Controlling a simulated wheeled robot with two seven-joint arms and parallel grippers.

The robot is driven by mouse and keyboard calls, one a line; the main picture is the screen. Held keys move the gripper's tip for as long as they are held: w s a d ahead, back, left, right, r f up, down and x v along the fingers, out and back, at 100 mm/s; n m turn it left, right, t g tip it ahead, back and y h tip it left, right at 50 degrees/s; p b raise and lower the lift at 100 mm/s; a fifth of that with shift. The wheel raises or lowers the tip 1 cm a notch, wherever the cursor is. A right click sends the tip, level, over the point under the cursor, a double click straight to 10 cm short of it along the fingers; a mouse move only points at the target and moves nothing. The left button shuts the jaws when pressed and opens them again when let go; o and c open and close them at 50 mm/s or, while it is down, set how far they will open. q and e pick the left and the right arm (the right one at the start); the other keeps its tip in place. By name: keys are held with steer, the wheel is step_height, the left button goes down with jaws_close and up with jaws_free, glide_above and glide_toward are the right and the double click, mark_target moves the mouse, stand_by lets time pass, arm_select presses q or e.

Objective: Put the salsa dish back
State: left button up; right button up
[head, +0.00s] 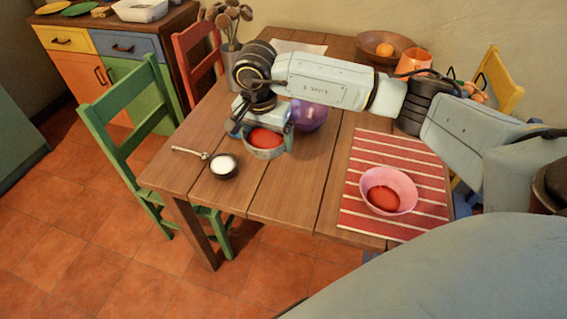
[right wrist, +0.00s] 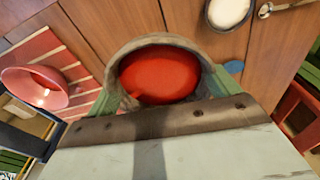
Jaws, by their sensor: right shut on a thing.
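The salsa dish (head: 264,153), a grey stone-like bowl with red salsa in it, is at the table's left part in the head view. My right gripper (head: 262,138) is shut on it from above. In the right wrist view the dish (right wrist: 160,42) sits between the two greenish fingers, with the red salsa facing the camera. It looks about level. I cannot tell whether its base touches the table. My left gripper is not in view.
A small dark dish of white stuff (head: 224,167) and a spoon (head: 189,152) lie left of the salsa dish. A purple bowl (head: 311,117) stands close behind it. A pink bowl (head: 388,188) with red contents stands on the striped mat (head: 362,215). Bare wood lies between.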

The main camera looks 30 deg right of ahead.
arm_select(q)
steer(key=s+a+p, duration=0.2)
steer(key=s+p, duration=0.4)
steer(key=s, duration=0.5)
arm_select(e)
steer(key=d+m, duration=0.2)
steer(key=m, duration=0.1)
steer(key=s+d+f+m, duration=0.1)
steer(key=d, duration=0.1)
steer(key=shift+f+m+g, duration=0.1)
steer(key=shift+m+g, duration=0.2)
steer(key=shift+m, duration=0.1)
steer(key=shift+f, duration=0.25)
steer(key=b, duration=0.5)
glide_above(285, 174)
steer(key=f, duration=0.6)
steer(key=shift+a, duration=0.25)
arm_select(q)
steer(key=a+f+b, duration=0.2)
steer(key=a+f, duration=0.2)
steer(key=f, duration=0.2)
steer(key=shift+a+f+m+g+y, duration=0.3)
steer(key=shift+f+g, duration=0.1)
arm_select(e)
steer(key=shift+f, duration=1.85)
